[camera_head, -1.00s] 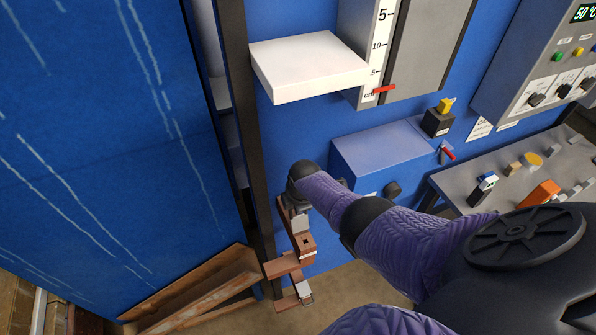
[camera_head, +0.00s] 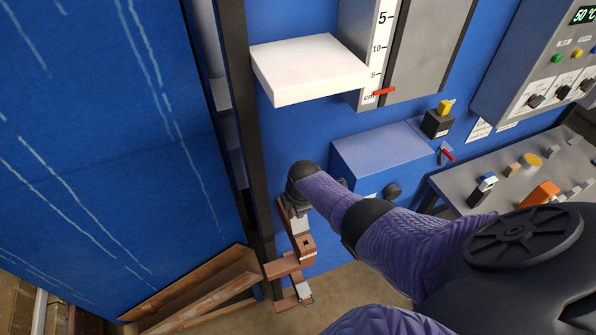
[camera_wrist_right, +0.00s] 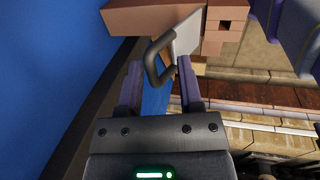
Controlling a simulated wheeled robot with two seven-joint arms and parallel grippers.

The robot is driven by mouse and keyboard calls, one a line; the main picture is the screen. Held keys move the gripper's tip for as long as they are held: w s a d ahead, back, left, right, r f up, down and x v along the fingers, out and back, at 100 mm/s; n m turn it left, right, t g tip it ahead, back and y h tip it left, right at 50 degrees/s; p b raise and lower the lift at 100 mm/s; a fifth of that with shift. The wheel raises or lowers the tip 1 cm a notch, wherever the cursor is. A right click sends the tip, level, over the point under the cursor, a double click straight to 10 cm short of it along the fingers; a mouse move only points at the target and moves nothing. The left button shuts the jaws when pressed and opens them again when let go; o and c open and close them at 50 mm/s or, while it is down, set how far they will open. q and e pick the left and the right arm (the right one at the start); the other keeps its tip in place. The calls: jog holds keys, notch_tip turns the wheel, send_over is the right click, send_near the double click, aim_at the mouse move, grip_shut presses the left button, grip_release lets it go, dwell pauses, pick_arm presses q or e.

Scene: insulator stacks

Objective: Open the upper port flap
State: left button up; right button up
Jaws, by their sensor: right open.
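In the right wrist view, my right gripper (camera_wrist_right: 159,72) has its two purple fingers apart. A dark loop handle (camera_wrist_right: 154,62) stands at the fingertips, in the gap between them; I cannot tell whether it touches a finger. The handle joins a pale grey flap (camera_wrist_right: 187,36) beside reddish-brown blocks (camera_wrist_right: 152,18). In the head view, my right arm reaches down to the brown block assembly (camera_head: 303,244), with a grey plate (camera_head: 298,222) just below the wrist. The fingers are hidden there. A second small grey piece (camera_head: 305,292) sits lower on the assembly. My left gripper is out of view.
A dark post (camera_head: 258,190) stands close left of the blocks, beside a large blue panel (camera_head: 110,140). A white shelf (camera_head: 308,68) juts out above. A blue box (camera_head: 375,155) stands behind my forearm. A brown wooden trough (camera_head: 205,290) lies at lower left.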

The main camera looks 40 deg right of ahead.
aim_at(300, 227)
jog(key=p+v, duration=0.5)
jog(key=v, duration=0.4)
jog(key=shift+r+p, duration=0.15)
jog(key=shift+p, duration=0.2)
